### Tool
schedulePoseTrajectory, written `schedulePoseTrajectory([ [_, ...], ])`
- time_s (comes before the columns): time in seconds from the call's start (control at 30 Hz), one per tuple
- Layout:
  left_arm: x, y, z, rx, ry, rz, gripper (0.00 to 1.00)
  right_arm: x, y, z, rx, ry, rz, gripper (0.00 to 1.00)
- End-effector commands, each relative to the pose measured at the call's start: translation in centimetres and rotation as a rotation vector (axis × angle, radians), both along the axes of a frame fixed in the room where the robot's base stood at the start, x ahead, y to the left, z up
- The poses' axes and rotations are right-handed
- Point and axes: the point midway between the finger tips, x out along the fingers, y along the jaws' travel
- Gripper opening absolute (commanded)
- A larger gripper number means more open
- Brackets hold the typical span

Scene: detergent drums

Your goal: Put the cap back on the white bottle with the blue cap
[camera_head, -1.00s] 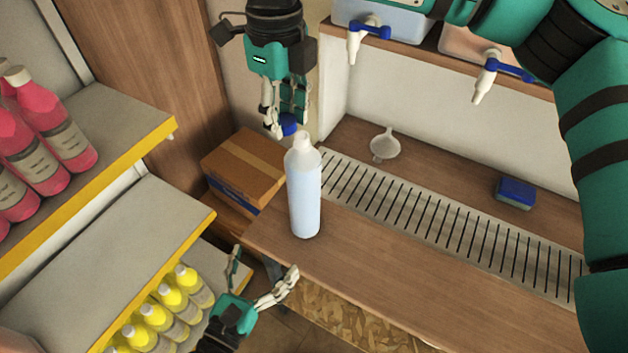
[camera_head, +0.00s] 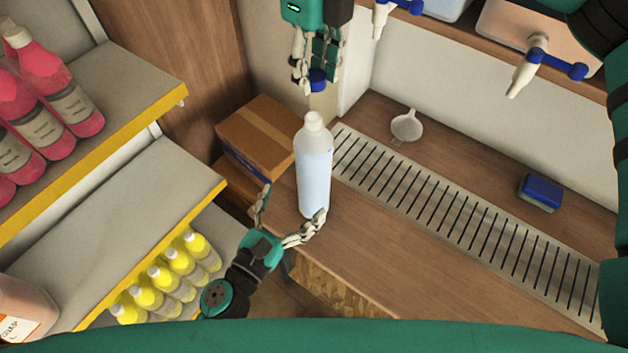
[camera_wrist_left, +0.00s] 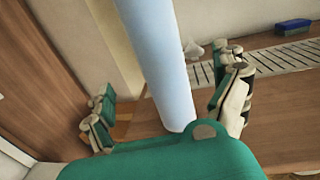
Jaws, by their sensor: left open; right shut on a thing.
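The white bottle (camera_head: 314,172) stands upright and uncapped on the left end of the wooden counter, its white neck showing. It also shows between my left fingers in the left wrist view (camera_wrist_left: 163,70). My left gripper (camera_head: 292,212) is open at the bottle's lower left side; one finger reaches in front of the base, and I cannot tell whether it touches. My right gripper (camera_head: 317,72) is above and behind the bottle top, shut on the blue cap (camera_head: 317,82). The cap is apart from the bottle's neck.
A slotted drain grate (camera_head: 460,220) runs along the wooden counter (camera_head: 420,262). A white funnel (camera_head: 406,127) and a blue sponge (camera_head: 540,192) lie behind it. Dispenser taps (camera_head: 535,70) hang above. Shelves with pink bottles (camera_head: 55,85) and yellow-capped bottles (camera_head: 170,275) stand left, near a cardboard box (camera_head: 258,135).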

Motion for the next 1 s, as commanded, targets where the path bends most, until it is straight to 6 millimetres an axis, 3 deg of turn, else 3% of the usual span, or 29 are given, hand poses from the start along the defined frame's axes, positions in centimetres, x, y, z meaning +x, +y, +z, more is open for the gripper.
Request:
schedulePoseTrajectory([
  [0.2, 3.9, -2.2, 0.1, 0.004, -0.005, -0.006, 0.97, 0.0, 0.0, 0.0, 0.0, 0.0, 0.0, 0.23],
  [0.4, 6.3, -3.5, 0.1, 0.0, -0.004, -0.002, 0.97, 0.0, 0.0, 0.0, 0.0, 0.0, 0.0, 0.23],
  [0.9, 7.3, -4.1, -0.1, 0.0, 0.001, 0.001, 0.97, 0.0, 0.0, 0.0, 0.0, 0.0, 0.0, 0.23],
  [1.0, 7.3, -4.1, -0.1, 0.0, 0.001, 0.001, 0.86, 0.0, 0.0, 0.0, 0.0, 0.0, 0.0, 0.23],
])
